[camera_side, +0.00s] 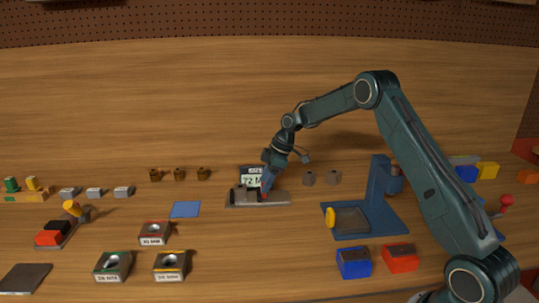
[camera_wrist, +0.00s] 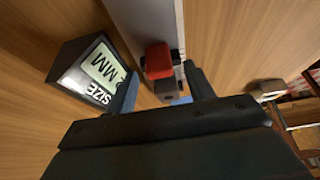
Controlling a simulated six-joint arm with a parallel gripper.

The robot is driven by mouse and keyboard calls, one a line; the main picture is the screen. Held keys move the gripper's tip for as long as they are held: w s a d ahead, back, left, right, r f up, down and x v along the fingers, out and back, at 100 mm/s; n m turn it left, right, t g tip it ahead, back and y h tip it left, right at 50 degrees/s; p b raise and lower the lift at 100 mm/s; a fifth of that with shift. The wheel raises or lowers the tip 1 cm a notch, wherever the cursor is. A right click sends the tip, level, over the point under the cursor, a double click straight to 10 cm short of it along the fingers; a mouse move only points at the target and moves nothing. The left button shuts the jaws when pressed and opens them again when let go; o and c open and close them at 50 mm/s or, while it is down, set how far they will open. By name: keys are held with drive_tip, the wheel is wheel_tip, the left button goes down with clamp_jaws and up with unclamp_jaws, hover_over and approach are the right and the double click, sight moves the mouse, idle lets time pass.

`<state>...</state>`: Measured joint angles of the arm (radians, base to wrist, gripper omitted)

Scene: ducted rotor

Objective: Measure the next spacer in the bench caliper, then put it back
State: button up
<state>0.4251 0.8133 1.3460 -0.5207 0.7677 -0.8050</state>
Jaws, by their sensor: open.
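The bench caliper (camera_side: 240,204) lies near the middle of the bench, with its size display (camera_side: 251,178) standing behind it. In the wrist view the display (camera_wrist: 98,70) shows "SIZE" and "MM"; the number is hard to read. My gripper (camera_side: 265,191) is low over the right part of the caliper. In the wrist view my open fingers (camera_wrist: 162,90) stand either side of a red block (camera_wrist: 158,60) with a dark grey end on the caliper's pale bar (camera_wrist: 146,18). I cannot tell whether they touch it. No spacer is clearly recognisable in the caliper.
Two small grey-brown cylinders (camera_side: 321,178) stand right of the caliper, several brass-brown pieces (camera_side: 179,174) to its left. A blue press-like stand (camera_side: 378,210) is close on the right. A blue mat (camera_side: 185,209) and labelled blocks (camera_side: 154,233) lie front left.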

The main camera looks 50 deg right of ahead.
drive_tip(key=v, duration=1.3)
drive_tip(key=shift+a, duration=0.1)
drive_tip(key=s+a+r+m+t+h, duration=0.15)
drive_tip(key=s+a+r+m, duration=0.25)
drive_tip(key=s+a+r, duration=0.85)
drive_tip(key=s+a+f+m+h, duration=0.1)
drive_tip(key=s+a+f+m, duration=0.1)
drive_tip(key=s, duration=0.9)
drive_tip(key=s+a+f+m, duration=0.3)
drive_tip(key=s+f, duration=0.1)
drive_tip(key=s, duration=0.8)
drive_tip(key=shift+s+a+t+h, duration=0.25)
drive_tip(key=shift+a+t+h, duration=0.1)
drive_tip(key=shift+t, duration=0.1)
